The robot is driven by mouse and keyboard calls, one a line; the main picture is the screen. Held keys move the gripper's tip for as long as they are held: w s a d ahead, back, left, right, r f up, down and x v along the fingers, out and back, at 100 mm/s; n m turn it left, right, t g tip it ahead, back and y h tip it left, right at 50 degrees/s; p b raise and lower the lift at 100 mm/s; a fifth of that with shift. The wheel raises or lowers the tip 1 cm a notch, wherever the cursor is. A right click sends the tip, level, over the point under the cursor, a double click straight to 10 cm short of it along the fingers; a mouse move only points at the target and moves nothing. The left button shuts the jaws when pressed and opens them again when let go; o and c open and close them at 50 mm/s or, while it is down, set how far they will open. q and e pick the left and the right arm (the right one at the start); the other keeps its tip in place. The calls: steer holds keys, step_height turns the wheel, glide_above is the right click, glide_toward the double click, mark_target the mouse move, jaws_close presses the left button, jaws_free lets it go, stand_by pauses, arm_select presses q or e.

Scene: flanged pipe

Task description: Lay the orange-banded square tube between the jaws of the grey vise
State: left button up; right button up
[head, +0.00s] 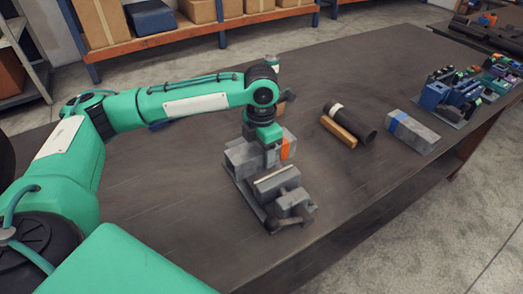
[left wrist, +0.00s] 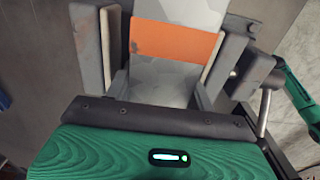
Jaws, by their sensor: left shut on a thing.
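The orange-banded square tube (head: 287,148) is grey, with its orange band toward the right end in the head view. My left gripper (head: 272,157) points down from above and is shut on it. The grey vise (head: 277,184) stands on the table under and in front of the tube. The tube lies behind the vise's front jaw, low at the vise; whether it rests on the vise bed is hidden. In the left wrist view the tube (left wrist: 178,42) runs up the picture between grey plates with pale inner faces. My right gripper is not in view.
To the right on the table lie a blue-banded grey square tube (head: 412,131), a dark pipe with a white band (head: 350,122) and a tan bar (head: 338,131). A cluster of blue and grey parts (head: 465,95) stands at the far right edge. The table's front left is clear.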

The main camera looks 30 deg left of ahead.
mark_target(261, 163)
arm_select(q)
steer(key=shift+f, duration=2.4)
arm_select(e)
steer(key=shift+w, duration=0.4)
arm_select(q)
steer(key=o, duration=1.4)
steer(key=shift+o, duration=0.2)
step_height(261, 163, up, 14)
steer(key=shift+f, duration=0.1)
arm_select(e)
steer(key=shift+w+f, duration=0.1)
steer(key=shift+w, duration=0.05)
arm_select(q)
steer(key=shift+a, duration=0.1)
